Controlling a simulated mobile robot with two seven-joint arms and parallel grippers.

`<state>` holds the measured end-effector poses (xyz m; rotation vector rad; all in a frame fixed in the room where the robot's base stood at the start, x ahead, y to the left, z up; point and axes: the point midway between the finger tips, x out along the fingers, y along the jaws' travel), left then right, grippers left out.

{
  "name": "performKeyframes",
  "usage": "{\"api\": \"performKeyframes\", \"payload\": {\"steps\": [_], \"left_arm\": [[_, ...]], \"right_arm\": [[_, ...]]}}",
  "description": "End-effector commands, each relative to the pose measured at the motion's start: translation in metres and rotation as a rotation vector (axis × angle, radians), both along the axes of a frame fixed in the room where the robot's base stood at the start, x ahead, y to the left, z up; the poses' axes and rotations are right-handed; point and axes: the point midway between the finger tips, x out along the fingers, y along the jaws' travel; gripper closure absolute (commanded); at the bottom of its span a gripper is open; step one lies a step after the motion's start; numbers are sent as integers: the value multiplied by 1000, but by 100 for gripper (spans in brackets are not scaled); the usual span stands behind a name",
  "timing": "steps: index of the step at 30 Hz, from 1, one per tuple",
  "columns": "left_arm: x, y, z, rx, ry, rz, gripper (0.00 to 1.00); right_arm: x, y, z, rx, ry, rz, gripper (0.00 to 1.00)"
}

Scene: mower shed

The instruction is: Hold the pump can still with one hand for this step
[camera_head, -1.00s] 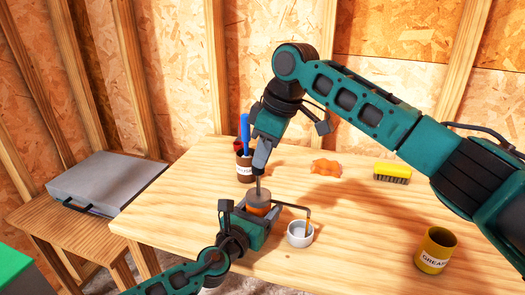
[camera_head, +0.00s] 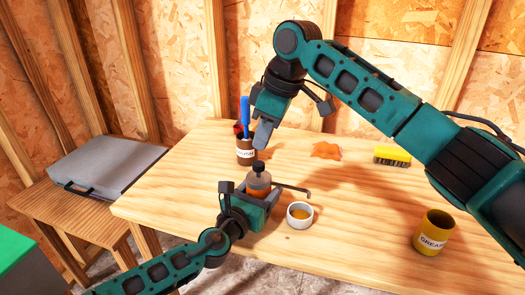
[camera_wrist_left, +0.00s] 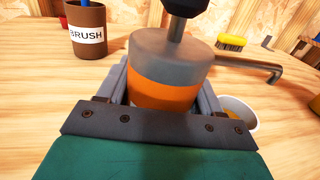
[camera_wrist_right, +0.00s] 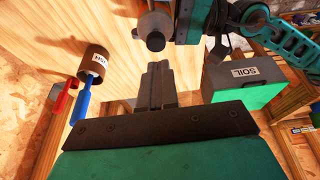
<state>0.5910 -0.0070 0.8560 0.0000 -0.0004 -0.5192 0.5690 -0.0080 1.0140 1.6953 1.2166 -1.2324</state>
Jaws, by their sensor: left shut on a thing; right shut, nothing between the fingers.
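The pump can (camera_head: 258,183) has a grey top, an orange band, a dark knob (camera_head: 258,168) and a thin bent spout (camera_head: 293,188) pointing right. It stands upright on the bench. My left gripper (camera_head: 260,197) is shut around its body; in the left wrist view its fingers lie on both sides of the can's orange band (camera_wrist_left: 165,95). My right gripper (camera_head: 263,140) is shut and empty just above the knob, apart from it. In the right wrist view its closed fingers (camera_wrist_right: 157,80) point toward the knob (camera_wrist_right: 155,42). The can's underside is hidden.
A white cup (camera_head: 299,222) holding amber liquid stands below the spout tip. The brown brush pot (camera_head: 246,153) is behind the can. An orange rag (camera_head: 326,150), yellow brush (camera_head: 392,154) and yellow grease pot (camera_head: 434,232) lie right.

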Motion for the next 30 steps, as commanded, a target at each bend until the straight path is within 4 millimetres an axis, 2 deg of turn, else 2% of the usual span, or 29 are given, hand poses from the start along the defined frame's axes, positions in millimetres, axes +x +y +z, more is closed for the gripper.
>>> {"api": "performKeyframes", "payload": {"steps": [1,3,9,14,16,20,30], "left_arm": [[0,0,0,0,0,0,69],[0,0,0,0,0,0,69],[0,0,0,0,0,1,69],[0,0,0,0,0,1,69],[0,0,0,0,0,1,69],[0,1,0,0,0,1,69],[0,1,0,0,0,1,69]], "right_arm": [[-1,-5,14,2,-5,-1,100],[-2,-10,30,1,-4,-2,100],[-6,-21,69,1,-4,-2,100],[-8,-26,86,1,-3,-1,99],[-9,-27,88,3,-3,-2,92],[-4,-25,79,44,-23,-7,80],[25,-11,10,386,-232,-71,49]]}}
